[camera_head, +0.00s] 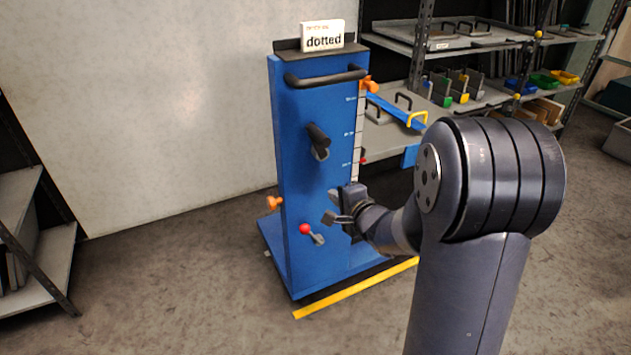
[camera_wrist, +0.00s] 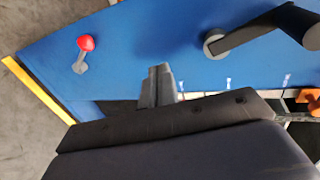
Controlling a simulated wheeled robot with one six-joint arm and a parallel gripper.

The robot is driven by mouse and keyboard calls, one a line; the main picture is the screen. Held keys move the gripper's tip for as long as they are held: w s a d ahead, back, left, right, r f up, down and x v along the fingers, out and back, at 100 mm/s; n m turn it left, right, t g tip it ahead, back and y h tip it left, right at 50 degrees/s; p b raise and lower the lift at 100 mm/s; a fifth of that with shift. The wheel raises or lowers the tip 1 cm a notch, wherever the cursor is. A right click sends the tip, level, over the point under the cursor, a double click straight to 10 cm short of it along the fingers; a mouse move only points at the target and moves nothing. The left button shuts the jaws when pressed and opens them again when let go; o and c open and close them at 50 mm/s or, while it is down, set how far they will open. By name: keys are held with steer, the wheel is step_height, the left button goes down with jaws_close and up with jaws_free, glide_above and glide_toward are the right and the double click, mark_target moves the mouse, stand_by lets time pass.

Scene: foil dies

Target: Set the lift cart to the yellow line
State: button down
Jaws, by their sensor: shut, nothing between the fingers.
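The lift cart (camera_head: 297,190) is a blue upright column on a low base, with a black push handle (camera_head: 325,78) near its top. A black crank (camera_head: 318,139) sits on its front face, with a red-knobbed lever (camera_head: 306,229) lower down. A yellow line (camera_head: 355,288) runs on the floor along the cart's front edge, and it also shows in the wrist view (camera_wrist: 38,90). My gripper (camera_head: 333,207) is shut and empty in front of the cart's lower right side. In the wrist view its fingers (camera_wrist: 158,85) point at the blue panel, between lever and crank.
A white card reading "dotted" (camera_head: 323,36) stands on the cart's top. Shelving with trays and bins (camera_head: 470,85) stands behind right; another rack (camera_head: 30,240) is at left. Floor at front left is clear.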

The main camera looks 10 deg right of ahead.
steer(key=b, duration=0.3)
glide_toward(312, 177)
steer(key=x, duration=0.5)
steer(key=shift+f, duration=0.25)
steer(key=shift+w+a+r, duration=0.1)
steer(key=shift+w+a, duration=0.15)
steer(key=shift+w, duration=0.4)
